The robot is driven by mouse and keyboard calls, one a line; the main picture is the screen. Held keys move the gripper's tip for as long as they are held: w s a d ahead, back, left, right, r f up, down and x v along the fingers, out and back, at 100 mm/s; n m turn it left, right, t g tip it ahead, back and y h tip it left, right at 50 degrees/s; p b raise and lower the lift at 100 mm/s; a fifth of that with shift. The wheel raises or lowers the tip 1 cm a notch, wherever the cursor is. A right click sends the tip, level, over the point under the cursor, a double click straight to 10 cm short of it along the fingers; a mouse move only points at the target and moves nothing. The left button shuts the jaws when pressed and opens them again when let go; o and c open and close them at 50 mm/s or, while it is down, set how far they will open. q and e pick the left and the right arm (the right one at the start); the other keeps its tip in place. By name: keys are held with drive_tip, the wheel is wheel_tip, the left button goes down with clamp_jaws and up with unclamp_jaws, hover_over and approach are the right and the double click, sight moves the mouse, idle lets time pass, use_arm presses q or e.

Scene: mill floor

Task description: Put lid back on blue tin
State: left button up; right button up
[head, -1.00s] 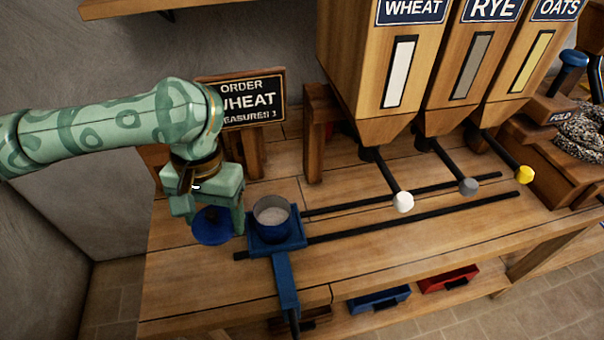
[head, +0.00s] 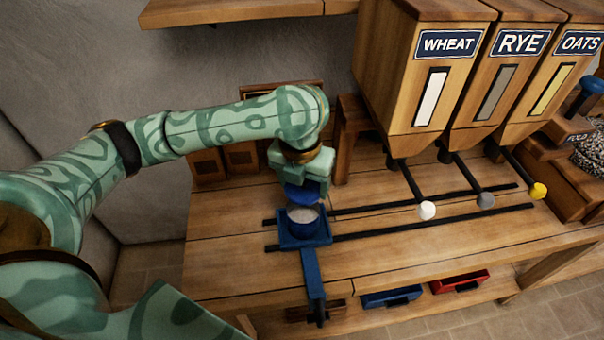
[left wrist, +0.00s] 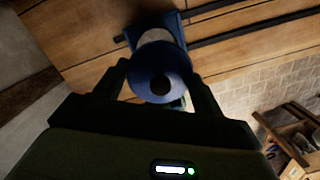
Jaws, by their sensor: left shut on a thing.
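My left gripper (head: 301,185) is shut on the round blue lid (head: 304,193) and holds it tilted just above and behind the blue tin (head: 304,229). The tin stands upright and open, with pale contents showing inside, on a blue sliding carriage (head: 311,275). In the left wrist view the lid (left wrist: 155,82) sits between the fingers and covers part of the tin. Whether lid and tin touch is hard to tell. My right gripper is not in view.
Two dark rails (head: 420,222) run right from the carriage along the wooden bench (head: 225,255). Wheat (head: 450,75), rye and oats hoppers stand at the right with knobbed levers. The order board (head: 282,88) is mostly hidden behind my arm. The bench's front left is clear.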

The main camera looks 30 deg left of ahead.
sight(302, 188)
use_arm(q)
drive_tip(key=m, duration=0.4)
drive_tip(key=shift+w+a+f+m+h, duration=0.15)
drive_tip(key=shift+w+a+m+h, duration=0.1)
drive_tip(key=shift+w+m+h, duration=0.1)
drive_tip(key=shift+f+b, duration=0.5)
drive_tip(key=shift+f, duration=0.1)
wheel_tip(302, 188, down, 3)
drive_tip(key=b, duration=0.3)
drive_tip(key=shift+b, duration=0.4)
drive_tip(key=shift+f+b, duration=0.3)
drive_tip(key=shift+f, duration=0.75)
drive_tip(key=shift+p, duration=0.35)
drive_tip(key=shift+p, duration=0.35)
